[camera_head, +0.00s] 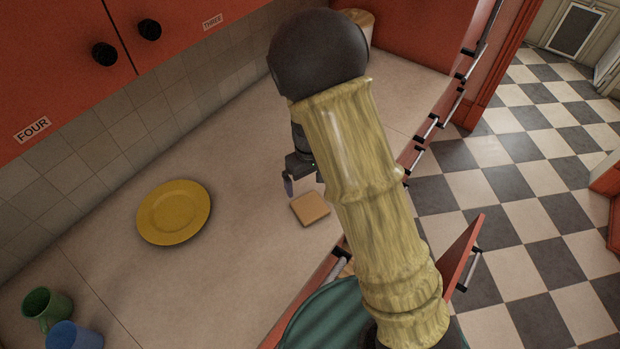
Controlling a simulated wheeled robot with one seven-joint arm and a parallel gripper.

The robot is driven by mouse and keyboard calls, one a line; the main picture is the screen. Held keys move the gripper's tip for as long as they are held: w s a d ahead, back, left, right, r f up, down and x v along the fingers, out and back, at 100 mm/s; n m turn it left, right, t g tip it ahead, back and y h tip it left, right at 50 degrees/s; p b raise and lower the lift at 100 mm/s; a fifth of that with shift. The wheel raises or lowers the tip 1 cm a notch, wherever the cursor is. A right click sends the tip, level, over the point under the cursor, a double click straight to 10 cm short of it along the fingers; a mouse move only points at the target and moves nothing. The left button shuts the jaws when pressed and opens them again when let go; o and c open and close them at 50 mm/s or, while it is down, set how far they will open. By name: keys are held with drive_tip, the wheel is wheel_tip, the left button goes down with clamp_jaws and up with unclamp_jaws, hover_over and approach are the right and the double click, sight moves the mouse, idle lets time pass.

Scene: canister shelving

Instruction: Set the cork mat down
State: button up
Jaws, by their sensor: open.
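The cork mat (310,208) is a small tan square with a slightly darker edge. It lies flat on the pale countertop, near the front edge and just left of my arm. My gripper (303,186) hangs down over the counter just behind and above the mat. It is open and nothing shows between its fingers. One finger shows clearly at its left; the other is partly hidden by my arm. The mat and gripper look apart, though the exact gap is hard to tell.
A yellow plate (174,212) lies on the counter to the left. A green mug (46,308) and a blue mug (73,337) stand at lower left. A canister (358,21) stands at the far end. An open drawer (466,257) juts out at right. Counter between plate and mat is clear.

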drive_tip(key=s+d+r+m+t, duration=0.2)
drive_tip(key=s+d+r+m, duration=0.4)
drive_tip(key=s+d+r, duration=0.6)
drive_tip(key=shift+s+d+t, duration=0.2)
drive_tip(key=shift+d+t, duration=0.1)
drive_tip(key=shift+d, duration=0.5)
drive_tip(key=shift+b+x, duration=0.8)
drive_tip(key=shift+b, duration=0.1)
